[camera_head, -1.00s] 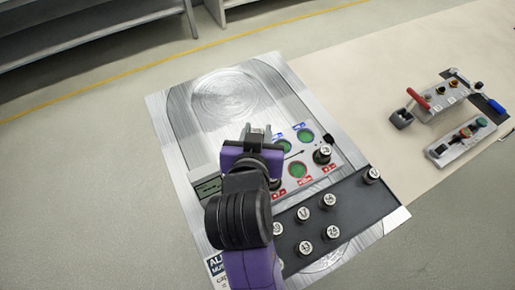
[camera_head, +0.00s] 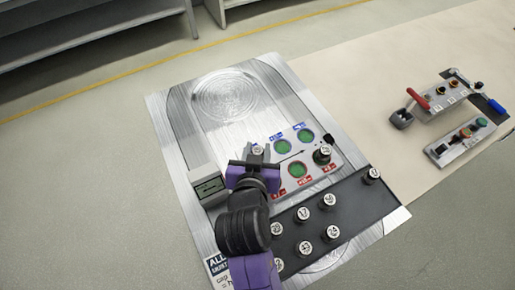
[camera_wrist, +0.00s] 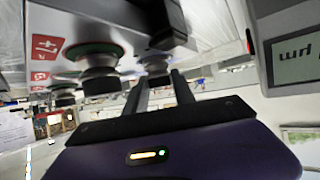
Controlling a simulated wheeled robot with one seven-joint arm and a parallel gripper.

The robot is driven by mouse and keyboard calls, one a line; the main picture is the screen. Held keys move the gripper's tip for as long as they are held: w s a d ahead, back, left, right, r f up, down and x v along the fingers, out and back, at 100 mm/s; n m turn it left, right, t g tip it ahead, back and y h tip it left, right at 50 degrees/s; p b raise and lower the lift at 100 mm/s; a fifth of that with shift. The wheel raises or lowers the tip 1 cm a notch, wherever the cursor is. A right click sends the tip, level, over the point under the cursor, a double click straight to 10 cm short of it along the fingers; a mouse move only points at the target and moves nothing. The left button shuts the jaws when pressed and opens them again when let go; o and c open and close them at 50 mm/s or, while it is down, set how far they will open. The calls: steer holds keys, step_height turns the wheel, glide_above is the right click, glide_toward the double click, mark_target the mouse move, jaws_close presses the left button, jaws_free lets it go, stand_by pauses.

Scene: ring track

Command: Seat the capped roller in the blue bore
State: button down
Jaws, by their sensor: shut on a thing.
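My gripper (camera_head: 254,163) is at the left end of the light bore plate (camera_head: 314,176) in the head view, with its fingers shut on a roller with a pale cap (camera_head: 257,151). In the wrist view my gripper (camera_wrist: 158,92) has the roller (camera_wrist: 155,66) between its two fingertips. Green round bores show on the plate: two in the row with blue labels (camera_head: 283,146) (camera_head: 305,135), and one by the red labels (camera_head: 298,169). The held roller is left of the blue-labelled bores. Whether its lower end touches anything is hidden.
Several numbered rollers (camera_head: 329,201) stand on a dark tray (camera_head: 352,208) in front. A small display box (camera_head: 209,186) is close left of my gripper. A red-handled fixture (camera_head: 420,100) is far right.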

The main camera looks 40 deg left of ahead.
steer(key=c, duration=1)
jaws_free()
steer(key=shift+f, duration=0.1)
steer(key=shift+c, duration=0.2)
steer(key=shift+s+r, duration=0.1)
steer(key=shift+r, duration=0.1)
steer(key=v, duration=1.2)
